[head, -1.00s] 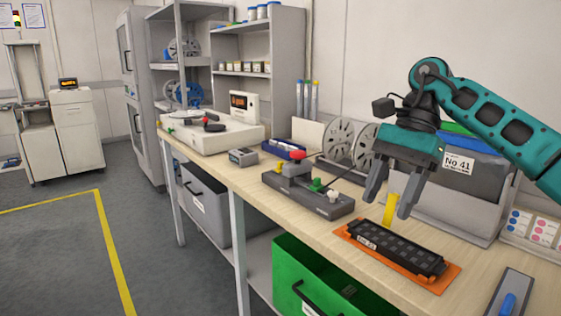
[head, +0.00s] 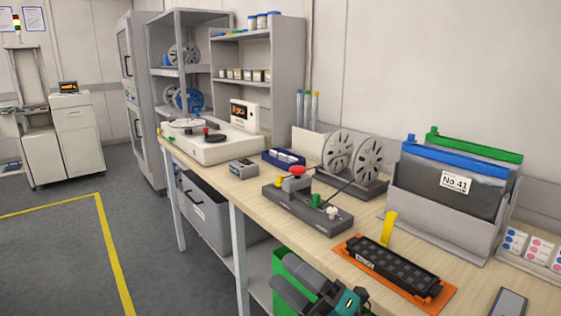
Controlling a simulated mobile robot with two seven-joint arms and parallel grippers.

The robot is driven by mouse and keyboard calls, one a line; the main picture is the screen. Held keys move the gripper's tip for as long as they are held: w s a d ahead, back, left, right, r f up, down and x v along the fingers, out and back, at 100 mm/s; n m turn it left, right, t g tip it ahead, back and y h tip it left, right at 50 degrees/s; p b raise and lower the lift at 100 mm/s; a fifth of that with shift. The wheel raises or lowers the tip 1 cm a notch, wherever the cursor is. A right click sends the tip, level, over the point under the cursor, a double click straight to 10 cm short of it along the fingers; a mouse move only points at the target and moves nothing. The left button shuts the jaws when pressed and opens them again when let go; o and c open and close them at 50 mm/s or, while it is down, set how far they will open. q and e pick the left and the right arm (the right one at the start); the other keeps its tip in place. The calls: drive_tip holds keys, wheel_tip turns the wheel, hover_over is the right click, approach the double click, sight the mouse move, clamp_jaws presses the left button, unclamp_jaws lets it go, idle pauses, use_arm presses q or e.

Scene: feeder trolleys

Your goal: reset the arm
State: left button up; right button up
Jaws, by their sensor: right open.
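My right gripper (head: 281,274) shows at the bottom of the head view, in front of the workbench's front edge and partly over the green bin. Its two dark fingers point up and to the left, apart, with nothing visible between them. Part of its teal wrist shows; the rest of the arm is cut off by the lower picture edge. My left gripper is not in view.
On the workbench (head: 237,190) lie a black tray on an orange base (head: 437,292), a button box (head: 305,208) and reels (head: 338,152). A grey holder (head: 432,217) stands behind. A green bin (head: 282,259) sits below. Floor at left is clear.

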drive_tip(key=s+d+f+m+t+h+p, duration=0.1)
drive_tip(key=s+d+f+m+t+h, duration=0.15)
drive_tip(key=d+f+m+h, duration=0.55)
drive_tip(key=s+d+f+m+t+h+p, duration=0.1)
drive_tip(key=s+d+f+m+h, duration=0.15)
drive_tip(key=f+m+h, duration=0.65)
drive_tip(key=s+d+f+m+g, duration=0.2)
drive_tip(key=s+f+m, duration=0.1)
drive_tip(key=s+m, duration=0.2)
drive_tip(key=s+d+f+m+g, duration=0.3)
drive_tip(key=s+m, duration=0.2)
drive_tip(key=s, duration=0.2)
drive_tip(key=shift+d+f+p, duration=0.2)
drive_tip(key=shift+p, duration=0.15)
